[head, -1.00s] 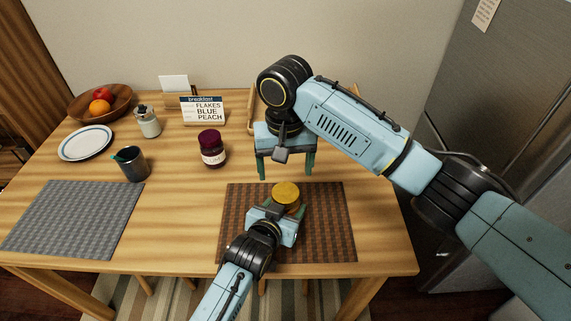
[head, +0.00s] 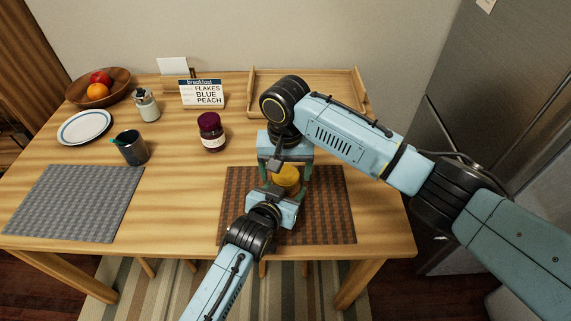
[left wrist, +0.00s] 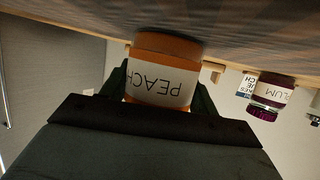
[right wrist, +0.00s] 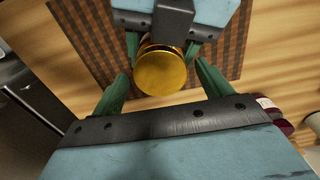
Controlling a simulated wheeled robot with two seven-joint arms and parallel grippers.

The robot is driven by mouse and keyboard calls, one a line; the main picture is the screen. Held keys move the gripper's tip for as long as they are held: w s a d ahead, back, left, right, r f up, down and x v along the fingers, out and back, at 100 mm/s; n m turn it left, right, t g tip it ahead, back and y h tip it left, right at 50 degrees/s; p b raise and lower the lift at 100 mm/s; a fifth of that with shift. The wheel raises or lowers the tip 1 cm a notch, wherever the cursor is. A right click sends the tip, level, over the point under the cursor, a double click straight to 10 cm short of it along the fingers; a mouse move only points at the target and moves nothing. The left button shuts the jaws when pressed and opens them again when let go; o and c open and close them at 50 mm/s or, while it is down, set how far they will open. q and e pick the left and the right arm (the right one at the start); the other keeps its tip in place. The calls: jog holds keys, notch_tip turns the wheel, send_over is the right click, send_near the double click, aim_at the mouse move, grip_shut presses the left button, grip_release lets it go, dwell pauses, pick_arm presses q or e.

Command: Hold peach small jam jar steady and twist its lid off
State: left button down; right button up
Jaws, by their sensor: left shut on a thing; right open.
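The peach small jam jar (left wrist: 160,75) has an orange body and a white label reading PEACH, upside down in the left wrist view. Its round gold lid (right wrist: 161,72) faces up in the right wrist view and is partly visible in the head view (head: 286,178). My left gripper (left wrist: 160,90) is shut on the jar's sides, over the brown woven mat (head: 330,215). My right gripper (right wrist: 155,85) is open above the jar, pointing down, its green fingers on either side of the lid and apart from it in the picture.
A plum jam jar (head: 211,132) stands behind and left of the mat. A wooden tray (head: 330,82) lies at the back. The grey mat (head: 75,203) is empty.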

jog(key=c, duration=1)
jog(key=shift+n, duration=1.7)
jog(key=shift+c, duration=0.2)
jog(key=o, duration=1.1)
